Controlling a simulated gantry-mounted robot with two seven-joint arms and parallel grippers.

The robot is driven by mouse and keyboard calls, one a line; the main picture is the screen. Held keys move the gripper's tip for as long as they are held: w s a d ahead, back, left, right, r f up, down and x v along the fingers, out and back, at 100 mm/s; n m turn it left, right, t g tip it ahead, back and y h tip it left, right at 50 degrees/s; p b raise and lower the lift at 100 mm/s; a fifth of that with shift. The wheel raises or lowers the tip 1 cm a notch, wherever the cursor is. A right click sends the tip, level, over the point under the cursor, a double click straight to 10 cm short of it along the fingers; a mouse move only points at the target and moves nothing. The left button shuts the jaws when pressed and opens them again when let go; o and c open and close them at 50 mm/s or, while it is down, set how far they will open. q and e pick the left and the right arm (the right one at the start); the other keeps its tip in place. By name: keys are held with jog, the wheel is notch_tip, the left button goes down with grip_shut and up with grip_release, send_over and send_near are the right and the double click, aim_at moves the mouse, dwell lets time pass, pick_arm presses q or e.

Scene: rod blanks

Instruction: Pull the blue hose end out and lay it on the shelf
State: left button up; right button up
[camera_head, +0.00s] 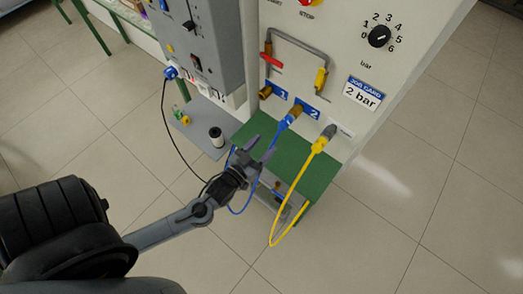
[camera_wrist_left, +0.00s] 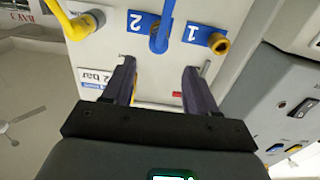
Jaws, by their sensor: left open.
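The blue hose end (camera_head: 289,118) is plugged into the port marked 2 on the pale panel. Its blue hose hangs down and loops below. My left gripper (camera_head: 262,148) is open and empty, a little below and left of the hose end in the head view. In the left wrist view the blue hose end (camera_wrist_left: 159,40) lies beyond the gap between the open fingers (camera_wrist_left: 160,66), apart from them. A green shelf (camera_head: 325,168) juts out under the panel. My right gripper is not in view.
A yellow hose end (camera_head: 322,140) sits in the port to the right, its hose looping down. An empty brass port (camera_head: 265,92) is marked 1. A black-and-white cylinder (camera_head: 216,136) stands on a grey ledge at left. A job card (camera_head: 363,93) reads 2 bar.

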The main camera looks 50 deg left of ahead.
aim_at(281, 128)
pick_arm(q)
jog(key=w+b, duration=0.1)
jog(key=w, duration=0.1)
jog(key=w+b, duration=0.1)
jog(key=w, duration=0.1)
jog(key=w+b, duration=0.1)
jog(key=w, duration=0.1)
jog(key=shift+w+a+f, duration=0.15)
jog(key=shift+w+a, duration=0.15)
jog(key=shift+a, duration=0.05)
jog(key=w, duration=0.2)
jog(key=shift+w+a+r, duration=0.2)
jog(key=shift+w, duration=0.15)
jog(key=shift+w+a, duration=0.15)
jog(key=shift+w, duration=1.05)
jog(key=shift+c, duration=0.5)
grip_shut()
